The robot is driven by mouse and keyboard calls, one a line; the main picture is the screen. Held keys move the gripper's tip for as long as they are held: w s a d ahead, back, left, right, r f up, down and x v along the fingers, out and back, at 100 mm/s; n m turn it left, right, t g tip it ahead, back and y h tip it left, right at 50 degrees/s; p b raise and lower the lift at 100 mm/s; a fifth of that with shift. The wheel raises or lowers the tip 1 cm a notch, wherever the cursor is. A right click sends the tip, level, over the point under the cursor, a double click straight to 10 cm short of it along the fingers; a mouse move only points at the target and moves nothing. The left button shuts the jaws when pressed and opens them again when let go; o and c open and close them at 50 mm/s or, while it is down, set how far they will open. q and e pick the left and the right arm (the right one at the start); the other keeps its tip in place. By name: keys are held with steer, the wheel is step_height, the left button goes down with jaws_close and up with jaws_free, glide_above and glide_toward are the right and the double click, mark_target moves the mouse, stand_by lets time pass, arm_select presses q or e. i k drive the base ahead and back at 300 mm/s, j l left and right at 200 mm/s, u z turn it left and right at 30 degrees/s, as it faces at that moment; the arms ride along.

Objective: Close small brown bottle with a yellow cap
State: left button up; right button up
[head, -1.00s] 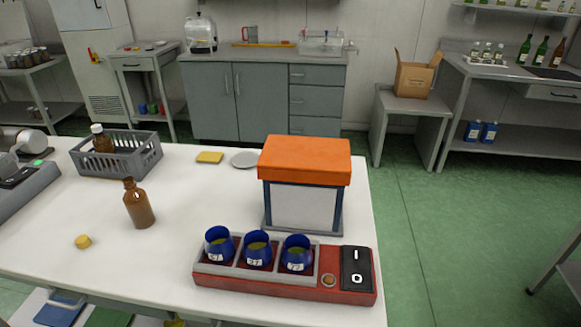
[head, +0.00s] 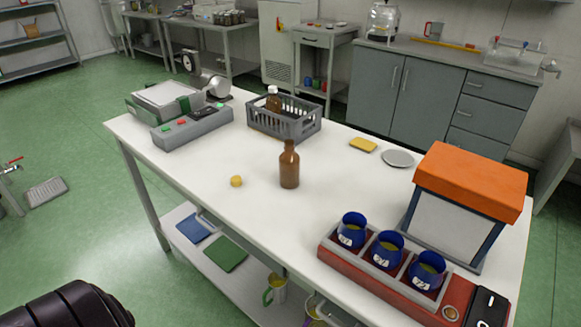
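The small brown bottle (head: 289,167) stands upright and uncapped near the middle of the white table (head: 210,179). The yellow cap (head: 236,181) lies on the table just left of the bottle, apart from it. Neither of my grippers shows in the head view. A black rounded part at the bottom left looks like part of my own arm, and its gripper is out of the picture.
A grey crate (head: 299,130) holding a white-capped brown bottle (head: 273,99) stands behind. A yellow sponge (head: 363,145) and grey dish (head: 398,158) lie to the right. A red tray (head: 335,256) with blue cups (head: 388,248) and an orange-topped box (head: 470,180) occupy the right end.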

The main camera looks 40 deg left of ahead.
mark_target(289, 161)
steer(key=u, duration=1.5)
steer(key=i+j, duration=0.15)
steer(key=j, duration=0.2)
steer(key=i+j, duration=0.2)
steer(key=j, duration=0.15)
steer(key=i+j, duration=0.15)
steer(key=j, duration=0.15)
steer(key=i+j, duration=0.2)
steer(key=j, duration=0.15)
steer(key=i+j+z, duration=0.15)
steer(key=j, duration=0.15)
steer(key=z, duration=1.95)
steer(key=l, duration=0.05)
